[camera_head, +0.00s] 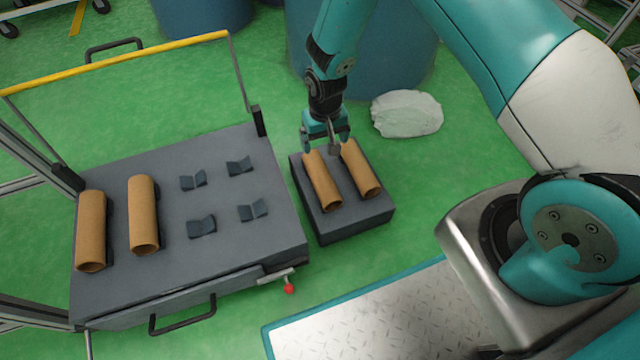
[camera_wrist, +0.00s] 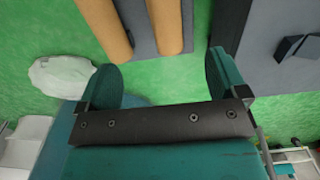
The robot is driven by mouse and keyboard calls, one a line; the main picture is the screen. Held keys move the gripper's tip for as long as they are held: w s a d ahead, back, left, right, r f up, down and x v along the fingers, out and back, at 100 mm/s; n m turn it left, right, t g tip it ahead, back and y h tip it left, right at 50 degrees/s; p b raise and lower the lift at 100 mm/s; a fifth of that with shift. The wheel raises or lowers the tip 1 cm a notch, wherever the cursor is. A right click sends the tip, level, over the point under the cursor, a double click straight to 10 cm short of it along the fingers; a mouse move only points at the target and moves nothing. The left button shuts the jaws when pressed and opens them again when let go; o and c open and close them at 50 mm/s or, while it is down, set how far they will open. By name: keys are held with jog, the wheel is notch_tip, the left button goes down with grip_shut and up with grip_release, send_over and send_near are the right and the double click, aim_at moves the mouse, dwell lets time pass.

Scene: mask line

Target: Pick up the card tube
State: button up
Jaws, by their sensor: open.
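Two brown card tubes lie side by side on a small dark grey block, a left tube (camera_head: 322,183) and a right tube (camera_head: 361,170). Both also show at the top of the wrist view, one at the left (camera_wrist: 105,25) and one near the middle (camera_wrist: 165,25). My gripper (camera_head: 327,147) is open and empty, pointing down at the far ends of these tubes. In the wrist view its two fingers (camera_wrist: 162,75) stand wide apart, with green floor showing between them. Whether a finger touches a tube cannot be told.
A grey cart (camera_head: 150,275) at the left carries two more card tubes (camera_head: 91,230) (camera_head: 142,215) and several small dark V-shaped holders (camera_head: 201,226). Its yellow rail (camera_head: 120,62) runs along the back. A white bag (camera_head: 407,113) lies on the green floor, near blue barrels (camera_head: 205,15).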

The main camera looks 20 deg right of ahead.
aim_at(321, 174)
notch_tip(321, 174, down, 12)
jog(key=b, duration=0.6)
jog(key=shift+a+f, duration=0.1)
jog(key=shift+f, duration=0.1)
jog(key=f+b, duration=0.4)
jog(key=f, duration=0.1)
jog(key=shift+w+a+f+b, duration=0.15)
jog(key=shift+a+b, duration=0.1)
jog(key=shift+b, duration=0.15)
jog(key=c, duration=1)
jog(key=shift+r, duration=0.25)
